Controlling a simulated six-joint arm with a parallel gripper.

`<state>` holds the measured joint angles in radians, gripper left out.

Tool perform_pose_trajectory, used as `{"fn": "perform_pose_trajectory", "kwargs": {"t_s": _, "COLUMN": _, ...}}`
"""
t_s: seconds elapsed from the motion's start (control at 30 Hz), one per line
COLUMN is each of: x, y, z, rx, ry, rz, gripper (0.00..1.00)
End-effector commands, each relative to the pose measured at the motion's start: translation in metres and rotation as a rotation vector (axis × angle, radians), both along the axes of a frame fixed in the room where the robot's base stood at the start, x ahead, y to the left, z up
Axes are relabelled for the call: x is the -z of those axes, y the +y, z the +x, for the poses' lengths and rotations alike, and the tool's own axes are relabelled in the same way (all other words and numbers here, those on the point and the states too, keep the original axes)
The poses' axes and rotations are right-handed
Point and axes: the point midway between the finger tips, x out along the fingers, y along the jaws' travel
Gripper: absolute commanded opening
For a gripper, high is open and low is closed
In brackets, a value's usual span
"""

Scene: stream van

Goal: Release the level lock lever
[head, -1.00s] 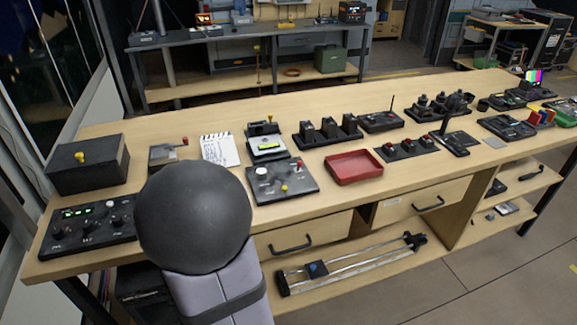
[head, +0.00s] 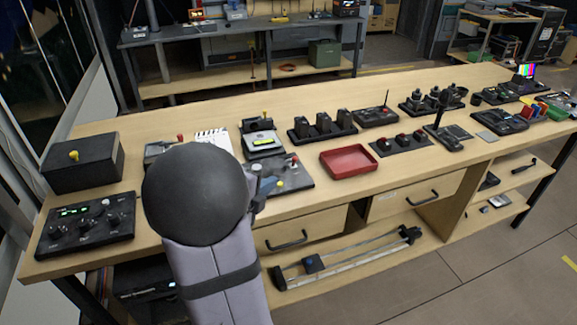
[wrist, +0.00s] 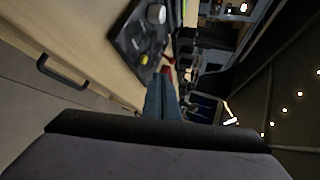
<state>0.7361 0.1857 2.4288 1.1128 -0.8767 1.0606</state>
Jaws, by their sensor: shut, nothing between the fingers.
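A dark control panel (head: 300,186) lies on the bench. I cannot read a label that names the lock lever. The red-tipped lever shows in the wrist view (wrist: 168,72) just beyond my fingertips, partly covered.
A second red-tipped lever (head: 180,138) stands on a small device to the left. A scale-like device (head: 262,143) is behind the panel, and a red tray (head: 348,161) lies to its right. A black box (head: 83,164) and a knob panel (head: 88,225) are at far left.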

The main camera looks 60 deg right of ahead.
Motion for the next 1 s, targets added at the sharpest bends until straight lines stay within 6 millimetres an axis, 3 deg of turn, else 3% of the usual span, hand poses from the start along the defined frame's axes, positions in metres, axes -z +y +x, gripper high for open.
{"fn": "perform_pose_trajectory", "kwargs": {"t_s": 0.5, "x": 0.032, "y": -0.078, "z": -0.002, "rx": 0.002, "ry": 0.0, "rz": 0.002, "gripper": 0.0}}
{"fn": "perform_pose_trajectory", "kwargs": {"t_s": 0.6, "x": 0.027, "y": -0.092, "z": -0.001, "rx": 0.002, "ry": 0.0, "rz": 0.001, "gripper": 0.0}}
{"fn": "perform_pose_trajectory", "kwargs": {"t_s": 0.8, "x": 0.025, "y": -0.111, "z": -0.001, "rx": 0.0, "ry": -0.001, "rz": 0.001, "gripper": 0.0}}
{"fn": "perform_pose_trajectory", "kwargs": {"t_s": 1.0, "x": 0.026, "y": -0.117, "z": -0.001, "rx": 0.0, "ry": 0.0, "rz": 0.001, "gripper": 0.0}}
